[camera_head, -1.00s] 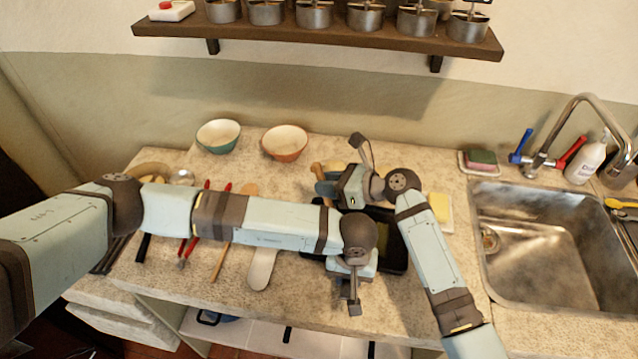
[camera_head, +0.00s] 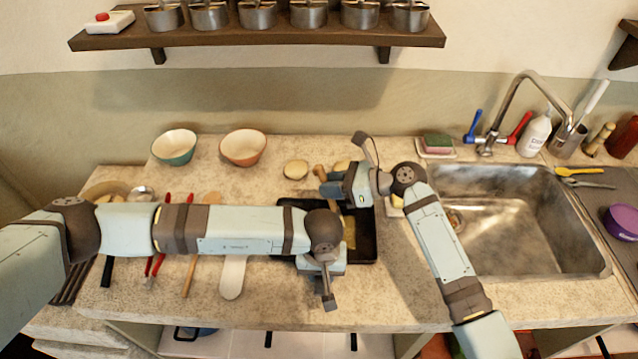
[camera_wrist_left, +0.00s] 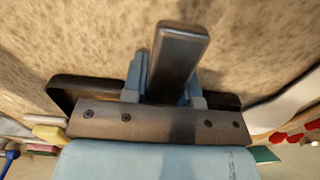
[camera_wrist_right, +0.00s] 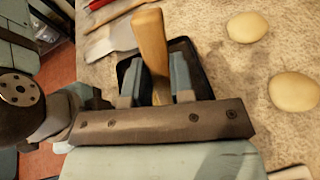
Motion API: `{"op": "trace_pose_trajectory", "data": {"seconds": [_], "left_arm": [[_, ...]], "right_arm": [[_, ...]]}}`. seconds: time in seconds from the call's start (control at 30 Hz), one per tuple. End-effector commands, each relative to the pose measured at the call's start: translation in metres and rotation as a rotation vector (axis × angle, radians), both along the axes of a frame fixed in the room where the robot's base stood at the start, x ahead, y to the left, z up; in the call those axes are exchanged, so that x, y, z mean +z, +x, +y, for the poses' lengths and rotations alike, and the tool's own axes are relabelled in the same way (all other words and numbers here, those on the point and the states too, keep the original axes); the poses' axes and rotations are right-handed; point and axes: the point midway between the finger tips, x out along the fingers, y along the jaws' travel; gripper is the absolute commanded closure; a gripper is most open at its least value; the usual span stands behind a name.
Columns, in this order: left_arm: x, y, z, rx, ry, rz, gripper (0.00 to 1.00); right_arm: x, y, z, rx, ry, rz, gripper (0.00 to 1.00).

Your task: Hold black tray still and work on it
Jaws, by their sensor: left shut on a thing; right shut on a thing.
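The black tray (camera_head: 366,246) lies on the counter, largely hidden by my arms. A yellowish piece (camera_head: 349,232) shows inside it. My left gripper (camera_head: 326,281) is at the tray's front side, shut on a dark bar-like handle (camera_head: 329,301). In the left wrist view the handle (camera_wrist_left: 178,60) stands between the fingers, with the tray's black edge (camera_wrist_left: 75,90) behind. My right gripper (camera_head: 332,188) is over the tray's back side, shut on a wooden-handled tool (camera_head: 320,172). In the right wrist view the wooden handle (camera_wrist_right: 152,50) rises between the fingers; its lower end is hidden.
Two bowls, green (camera_head: 175,147) and orange (camera_head: 243,147), and a pale bun (camera_head: 296,170) stand behind the tray. Utensils, including a spatula (camera_head: 233,277), lie left. The sink (camera_head: 520,225) is right. A shelf (camera_head: 260,38) with metal canisters hangs above.

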Motion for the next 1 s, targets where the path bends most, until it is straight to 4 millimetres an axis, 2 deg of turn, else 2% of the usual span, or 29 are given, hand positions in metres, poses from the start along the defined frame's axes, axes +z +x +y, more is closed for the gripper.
{"op": "trace_pose_trajectory", "data": {"seconds": [0.4,0.57,1.0], "left_arm": [[0.0,0.0,0.0,0.0,0.0,0.0,1.0],[0.0,0.0,0.0,0.0,0.0,0.0,1.0],[0.0,0.0,0.0,0.0,0.0,0.0,1.0]], "right_arm": [[0.0,-0.001,-0.038,-0.001,-0.001,-0.001,1.0],[-0.002,0.014,-0.038,0.0,0.0,-0.001,1.0],[-0.003,0.014,0.004,0.001,0.0,0.0,1.0]]}}
